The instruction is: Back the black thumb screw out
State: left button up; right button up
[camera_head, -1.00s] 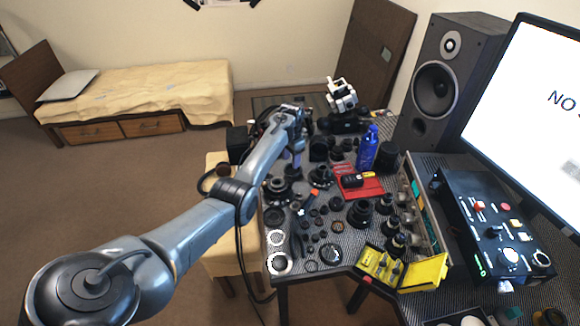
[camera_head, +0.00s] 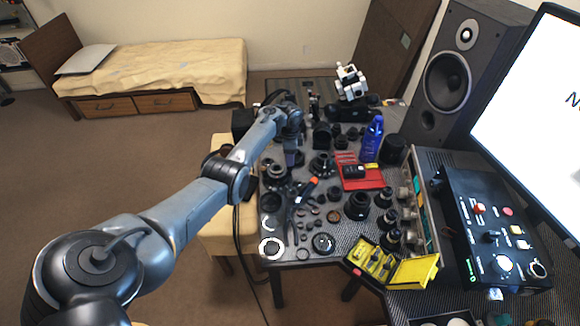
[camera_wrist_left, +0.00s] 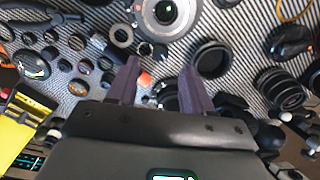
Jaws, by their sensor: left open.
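My left gripper (camera_head: 291,158) is over the far left part of the cluttered table, close to a dark lens (camera_head: 276,172). In the left wrist view my left gripper (camera_wrist_left: 159,78) is open, its two dark purple fingers apart with nothing held between them. Small black knob-like parts (camera_wrist_left: 145,48) sit between the fingertips and that lens; I cannot tell whether one is the black thumb screw. My right gripper is not in view.
Several lens parts crowd the table around the gripper. A red tray (camera_head: 377,184), a blue bottle (camera_head: 371,141) and an open yellow case (camera_head: 414,272) stand to the right. A black speaker (camera_head: 450,80) and a monitor stand farther right.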

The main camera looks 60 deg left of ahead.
aim_at(290, 168)
pick_arm(q)
notch_tip(290, 168, down, 5)
jog(key=shift+r+b, duration=0.2)
jog(key=shift+b, duration=0.7)
jog(key=shift+f, duration=0.3)
